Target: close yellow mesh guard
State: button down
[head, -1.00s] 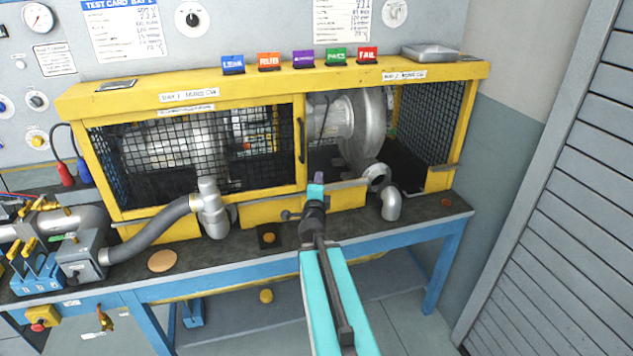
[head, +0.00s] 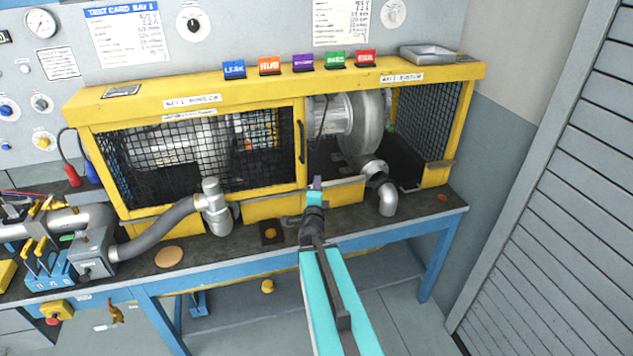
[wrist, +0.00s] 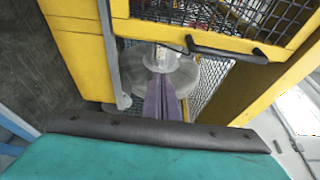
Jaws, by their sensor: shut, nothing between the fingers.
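The yellow mesh guard (head: 195,150) is a yellow-framed black mesh panel across the left bay of the yellow enclosure. Its black handle (head: 301,142) stands upright on the frame's right edge; a black handle also shows in the wrist view (wrist: 225,52). The right bay's front is open, with the grey blower (head: 362,125) exposed inside. My gripper (head: 317,183) is shut and empty, its purple fingers together in the wrist view (wrist: 163,98). In the head view it appears below and slightly right of the handle, before the open bay. I see no contact with the handle.
A grey hose (head: 160,225) and pipe fitting (head: 216,207) stand before the left bay. A grey elbow pipe (head: 387,195) projects from the right bay. Coloured tags (head: 303,62) and a metal tray (head: 428,54) sit on top. A grey shutter (head: 555,200) stands at right.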

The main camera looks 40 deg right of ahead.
jog(key=shift+s+a+p, duration=0.45)
jog(key=shift+a+p, duration=0.05)
jog(key=shift+p, duration=0.95)
